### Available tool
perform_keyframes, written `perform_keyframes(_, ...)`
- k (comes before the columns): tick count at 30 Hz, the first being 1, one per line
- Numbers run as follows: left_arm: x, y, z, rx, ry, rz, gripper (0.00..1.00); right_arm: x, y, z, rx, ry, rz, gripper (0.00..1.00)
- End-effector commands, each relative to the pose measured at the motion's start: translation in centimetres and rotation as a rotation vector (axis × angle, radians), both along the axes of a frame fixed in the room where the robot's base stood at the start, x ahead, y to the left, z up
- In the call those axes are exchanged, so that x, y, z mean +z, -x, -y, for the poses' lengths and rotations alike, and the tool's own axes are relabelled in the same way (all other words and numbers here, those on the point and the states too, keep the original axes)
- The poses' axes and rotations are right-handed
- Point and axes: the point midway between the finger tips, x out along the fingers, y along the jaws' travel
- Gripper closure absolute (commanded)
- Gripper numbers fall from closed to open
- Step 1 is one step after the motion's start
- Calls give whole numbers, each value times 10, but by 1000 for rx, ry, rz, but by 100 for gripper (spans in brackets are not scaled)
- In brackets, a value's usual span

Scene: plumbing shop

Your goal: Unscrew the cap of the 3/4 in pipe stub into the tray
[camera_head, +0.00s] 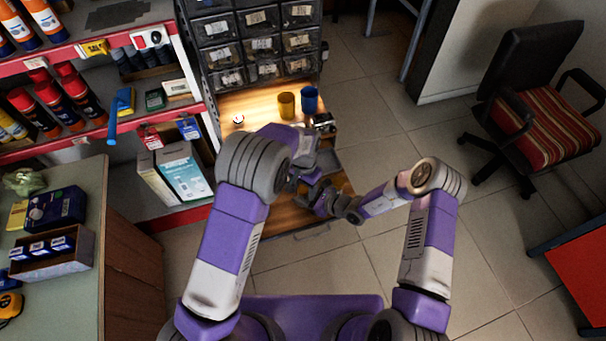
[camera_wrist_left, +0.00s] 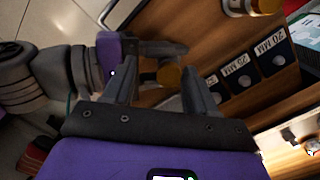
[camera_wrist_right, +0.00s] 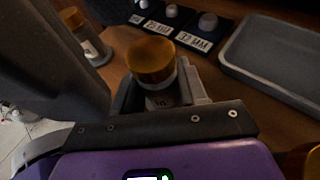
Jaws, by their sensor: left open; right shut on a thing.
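A pipe stub with a brass-coloured cap (camera_wrist_right: 150,62) is between the fingers of my right gripper (camera_wrist_right: 150,92), which is shut on its pale body below the cap. The marking on the body is too unclear to read. In the left wrist view the cap (camera_wrist_left: 169,76) shows beyond and between the fingers of my left gripper (camera_wrist_left: 150,62), which is open; I cannot tell whether they touch it. The grey tray (camera_wrist_right: 268,88) lies on the wooden bench to the right in the right wrist view.
Another brass-capped stub (camera_wrist_right: 75,20) stands at upper left in the right wrist view. Black holders with size labels (camera_wrist_right: 192,40) stand by the tray. A yellow cup (camera_head: 286,105) and a blue cup (camera_head: 309,99) stand at the bench's back, before a drawer cabinet (camera_head: 257,45).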

Motion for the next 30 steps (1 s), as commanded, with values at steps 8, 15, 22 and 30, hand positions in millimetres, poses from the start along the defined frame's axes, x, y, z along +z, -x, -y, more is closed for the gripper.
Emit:
perform_keyframes(8, 3, 12, 2, -789, 99, -61, 43, 0, 0, 0, 0, -1, 0, 100)
perform_keyframes(15, 25, -2, 1, -1412, 139, -4, 43, 0, 0, 0, 0, -1, 0, 100)
perform_keyframes(22, 44, -19, -2, -1754, 109, 53, 43, 0, 0, 0, 0, -1, 0, 100)
perform_keyframes(30, 32, -22, -3, -1832, 98, 61, 43, 0, 0, 0, 0, -1, 0, 100)
